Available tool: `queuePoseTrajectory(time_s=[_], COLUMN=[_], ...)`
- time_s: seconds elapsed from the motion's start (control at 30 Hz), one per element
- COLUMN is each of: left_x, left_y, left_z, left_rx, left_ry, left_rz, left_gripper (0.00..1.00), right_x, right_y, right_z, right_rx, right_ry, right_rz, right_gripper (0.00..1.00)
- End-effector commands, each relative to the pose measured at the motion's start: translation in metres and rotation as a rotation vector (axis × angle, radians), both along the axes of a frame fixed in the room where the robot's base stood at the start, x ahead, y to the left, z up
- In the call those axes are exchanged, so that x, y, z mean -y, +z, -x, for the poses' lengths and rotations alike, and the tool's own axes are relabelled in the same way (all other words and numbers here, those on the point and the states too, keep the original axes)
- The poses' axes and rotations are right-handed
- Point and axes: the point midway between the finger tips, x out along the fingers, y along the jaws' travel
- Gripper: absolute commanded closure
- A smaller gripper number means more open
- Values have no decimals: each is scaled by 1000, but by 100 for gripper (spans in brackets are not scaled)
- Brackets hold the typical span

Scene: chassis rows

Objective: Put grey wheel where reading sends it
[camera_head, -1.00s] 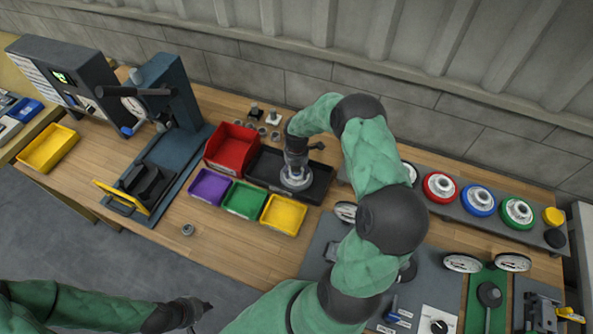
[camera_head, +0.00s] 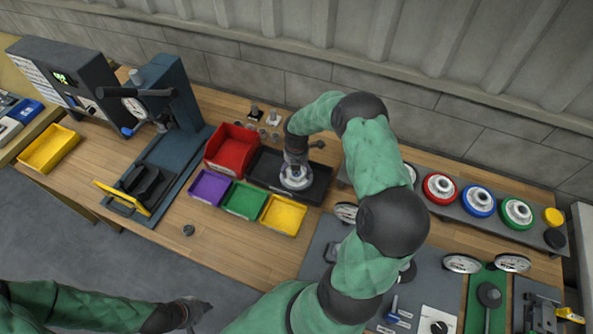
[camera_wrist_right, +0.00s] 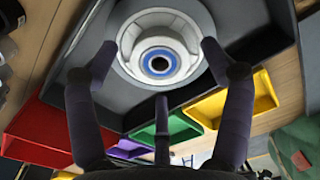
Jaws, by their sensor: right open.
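The grey wheel (camera_wrist_right: 158,50) lies in the black tray (camera_head: 318,190), its hub with a blue ring facing up in the right wrist view. In the head view the wheel (camera_head: 296,181) shows just below my right gripper (camera_head: 296,166). In the right wrist view the fingers of my right gripper (camera_wrist_right: 158,60) stand open on either side of the wheel; I cannot tell whether they touch it. My left gripper (camera_head: 198,308) is low at the left, away from the bench objects; its fingers are too small to read. The reading device (camera_head: 62,78) with a lit green display stands at the back left.
Red (camera_head: 232,150), purple (camera_head: 209,187), green (camera_head: 244,200) and yellow (camera_head: 283,214) bins sit beside the tray. A blue press (camera_head: 170,150) stands left. Red, blue and green wheels line a rack (camera_head: 456,207) at right. Another yellow bin (camera_head: 48,148) is far left.

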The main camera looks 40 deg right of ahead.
Motion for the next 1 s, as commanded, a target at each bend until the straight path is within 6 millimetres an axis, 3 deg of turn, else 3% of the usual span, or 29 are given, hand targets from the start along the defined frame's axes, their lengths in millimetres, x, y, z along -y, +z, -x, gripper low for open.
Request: queuePoseTrajectory(time_s=[0.3,0.5,0.7,1.0], left_x=[0,0,0,0], left_y=[10,13,14,14], left_z=[0,0,0,0], left_rx=[0,0,0,0], left_ry=[0,0,0,0], left_rz=[0,0,0,0], left_gripper=[100,100,100,100], right_x=[0,0,-1,0], right_y=[66,95,108,109], right_z=[-1,0,0,0], right_rx=[2,2,0,0], right_ry=[0,0,1,0], right_rz=[1,0,-1,-1], right_gripper=[19,19,19,19])
